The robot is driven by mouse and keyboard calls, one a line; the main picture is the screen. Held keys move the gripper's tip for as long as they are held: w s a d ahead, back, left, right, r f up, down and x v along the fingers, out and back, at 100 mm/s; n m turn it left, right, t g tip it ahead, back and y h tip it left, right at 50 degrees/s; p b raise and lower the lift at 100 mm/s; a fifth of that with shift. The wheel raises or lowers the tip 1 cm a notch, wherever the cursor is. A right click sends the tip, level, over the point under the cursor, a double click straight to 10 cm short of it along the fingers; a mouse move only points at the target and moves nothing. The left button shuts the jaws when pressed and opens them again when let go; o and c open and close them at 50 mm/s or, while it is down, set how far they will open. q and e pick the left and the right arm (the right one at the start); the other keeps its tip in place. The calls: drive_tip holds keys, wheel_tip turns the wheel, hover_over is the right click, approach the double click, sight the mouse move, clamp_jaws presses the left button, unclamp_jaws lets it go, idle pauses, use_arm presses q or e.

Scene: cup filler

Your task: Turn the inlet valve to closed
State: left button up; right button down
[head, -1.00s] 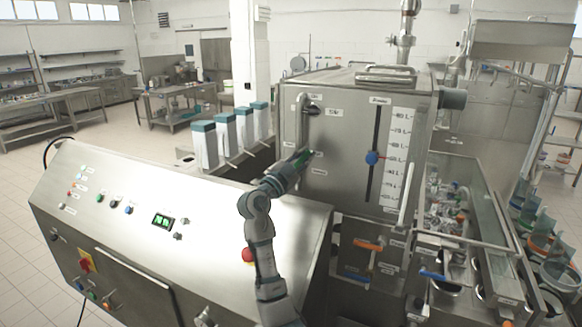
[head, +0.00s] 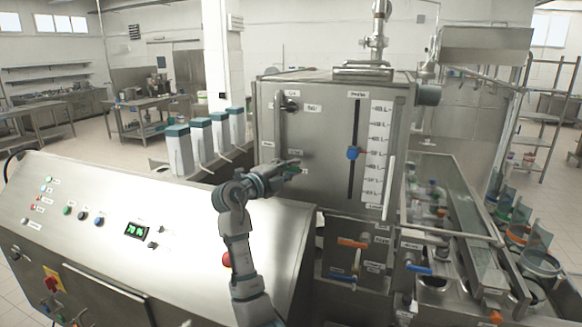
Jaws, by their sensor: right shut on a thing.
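My right gripper (head: 289,168) is at the front face of the steel tank (head: 322,180), towards its left side. My left gripper is not in view.
An orange-handled valve (head: 352,243) and a blue-handled valve (head: 342,276) sit below the tank. A level gauge with a blue knob (head: 353,153) is on the tank front. The control console (head: 120,215) stands left, below my right arm. Bottles (head: 178,152) line up behind.

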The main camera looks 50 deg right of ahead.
drive_tip(key=shift+w+f+m, duration=0.2)
drive_tip(key=shift+f+m, duration=0.2)
drive_tip(key=shift+f, duration=0.05)
drive_tip(key=shift+y, duration=0.3)
drive_tip(key=c, duration=1.1)
unclamp_jaws()
drive_tip(key=shift+w+f, duration=0.1)
drive_tip(key=shift+c, duration=0.2)
drive_tip(key=shift+w+d, duration=0.1)
drive_tip(key=shift+w, duration=0.05)
drive_tip(key=shift+s, duration=0.2)
drive_tip(key=a, duration=1.2)
drive_tip(key=shift+w, duration=0.25)
drive_tip(key=shift+d, duration=0.1)
